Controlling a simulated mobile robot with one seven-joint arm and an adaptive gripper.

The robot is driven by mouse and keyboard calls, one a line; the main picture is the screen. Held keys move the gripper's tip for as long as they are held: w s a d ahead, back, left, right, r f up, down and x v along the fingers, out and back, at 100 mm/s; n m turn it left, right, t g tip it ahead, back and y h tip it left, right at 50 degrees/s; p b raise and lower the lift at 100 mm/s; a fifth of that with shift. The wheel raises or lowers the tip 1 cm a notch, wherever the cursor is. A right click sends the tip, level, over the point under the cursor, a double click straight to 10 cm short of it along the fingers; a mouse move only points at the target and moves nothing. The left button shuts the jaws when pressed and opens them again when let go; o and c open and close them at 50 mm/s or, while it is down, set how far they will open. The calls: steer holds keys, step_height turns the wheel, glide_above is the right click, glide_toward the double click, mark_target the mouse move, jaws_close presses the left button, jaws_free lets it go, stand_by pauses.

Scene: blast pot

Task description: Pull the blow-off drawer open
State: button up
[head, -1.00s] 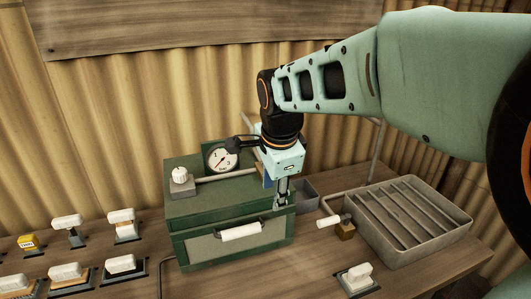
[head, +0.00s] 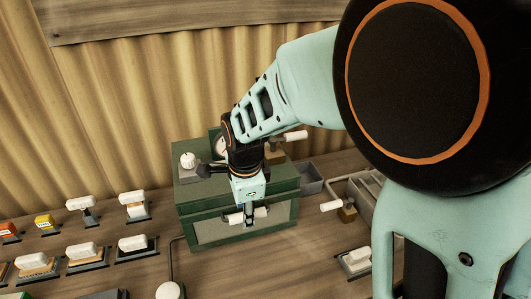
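The green box (head: 190,222) stands on the wooden bench, with a paler drawer front (head: 280,219) facing me. A white bar handle (head: 261,212) sits across the middle of that front. My gripper (head: 249,222) points down in front of the handle and covers its middle; white ends show on both sides. Whether the fingers grip the handle or only stand before it is hidden. The drawer front looks flush with the box.
A white knob (head: 187,160) and a partly hidden gauge (head: 221,146) sit on top of the box. Several white-handled switches (head: 133,242) stand to the left. A grey tray (head: 362,200) and a white-handled valve (head: 332,205) are at the right.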

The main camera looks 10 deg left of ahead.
steer(key=shift+w+f, duration=0.1)
steer(key=shift+f, duration=0.4)
jaws_close()
